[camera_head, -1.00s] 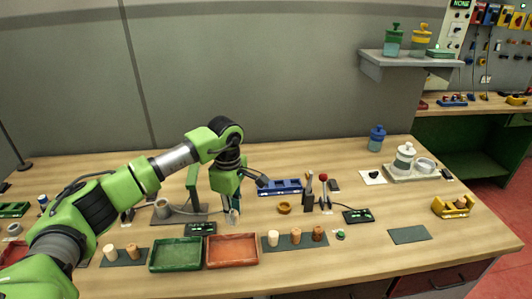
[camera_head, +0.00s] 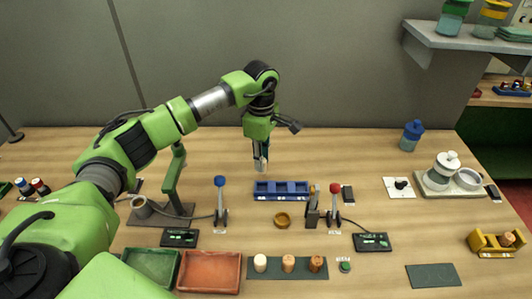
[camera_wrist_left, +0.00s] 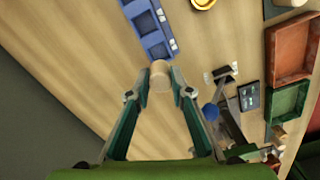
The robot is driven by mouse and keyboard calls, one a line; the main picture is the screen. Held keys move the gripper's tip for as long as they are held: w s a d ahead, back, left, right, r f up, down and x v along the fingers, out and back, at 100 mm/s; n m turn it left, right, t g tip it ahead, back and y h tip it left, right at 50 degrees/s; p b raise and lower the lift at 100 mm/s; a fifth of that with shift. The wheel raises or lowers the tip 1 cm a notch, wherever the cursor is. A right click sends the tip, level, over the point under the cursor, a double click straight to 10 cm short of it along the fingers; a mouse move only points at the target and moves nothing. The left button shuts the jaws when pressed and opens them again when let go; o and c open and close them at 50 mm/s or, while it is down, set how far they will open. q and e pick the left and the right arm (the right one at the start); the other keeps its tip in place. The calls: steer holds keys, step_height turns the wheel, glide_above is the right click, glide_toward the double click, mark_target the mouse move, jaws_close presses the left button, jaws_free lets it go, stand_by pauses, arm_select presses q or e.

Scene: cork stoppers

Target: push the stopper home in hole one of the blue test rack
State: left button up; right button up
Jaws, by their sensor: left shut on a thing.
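The blue test rack (camera_head: 282,190) lies in the middle of the table, with several square openings along it. It also shows at the top of the left wrist view (camera_wrist_left: 151,30). My left gripper (camera_head: 261,165) points down at the rack's left end, behind or above it. In the left wrist view its fingers (camera_wrist_left: 160,84) are closed on a pale cork stopper (camera_wrist_left: 160,69). The stopper appears just off the near end of the rack there; I cannot tell its height above it. No stopper clearly sits in the rack's openings. My right gripper is out of view.
A blue-knobbed lever (camera_head: 220,184) and a red-knobbed lever (camera_head: 335,190) flank the rack. A brass-coloured ring dish (camera_head: 283,220) is in front of it. Three stoppers stand on a dark mat (camera_head: 300,272). Green (camera_head: 132,256) and orange (camera_head: 238,270) trays lie at front left.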

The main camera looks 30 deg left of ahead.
arm_select(q)
step_height(320, 180, down, 2)
steer(key=shift+f+b, duration=0.15)
steer(key=shift+b, duration=0.35)
step_height(320, 180, down, 2)
steer(key=shift+w+f+b, duration=0.1)
steer(key=shift+f+b, duration=0.1)
steer(key=shift+b, duration=0.4)
steer(key=shift+f, duration=0.3)
steer(key=shift+f+b, duration=0.4)
steer(key=shift+f, duration=0.1)
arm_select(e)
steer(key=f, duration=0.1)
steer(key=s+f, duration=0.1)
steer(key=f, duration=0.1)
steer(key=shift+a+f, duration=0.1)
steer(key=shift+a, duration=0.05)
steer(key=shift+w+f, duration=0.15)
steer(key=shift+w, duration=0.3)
arm_select(q)
steer(key=shift+f+b, duration=0.25)
steer(key=shift+b, duration=0.1)
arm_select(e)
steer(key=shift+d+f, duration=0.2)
arm_select(q)
steer(key=shift+f+b, duration=0.9)
steer(key=shift+f, duration=0.15)
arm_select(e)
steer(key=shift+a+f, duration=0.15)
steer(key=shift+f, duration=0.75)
